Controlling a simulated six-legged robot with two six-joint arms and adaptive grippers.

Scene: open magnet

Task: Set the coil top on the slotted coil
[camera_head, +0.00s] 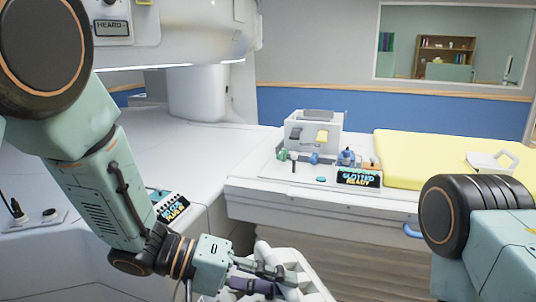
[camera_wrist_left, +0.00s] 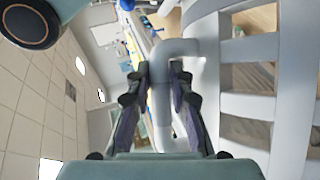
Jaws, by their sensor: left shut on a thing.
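The coil top (camera_head: 312,288) is a whitish open frame with bars, at the bottom middle of the head view and partly cut off by the edge. In the left wrist view its barred frame (camera_wrist_left: 248,105) fills the right side. My left gripper (camera_head: 284,274) is shut on its grey handle (camera_wrist_left: 161,110), which runs between the two fingers in the wrist view (camera_wrist_left: 160,78). The coil top hangs in front of the white bench. A white piece with a loop handle (camera_head: 492,160) lies on the yellow pad; I cannot tell whether it is the slotted coil. My right gripper is out of view.
The yellow pad (camera_head: 425,155) lies to the right. The large white machine stands at left.

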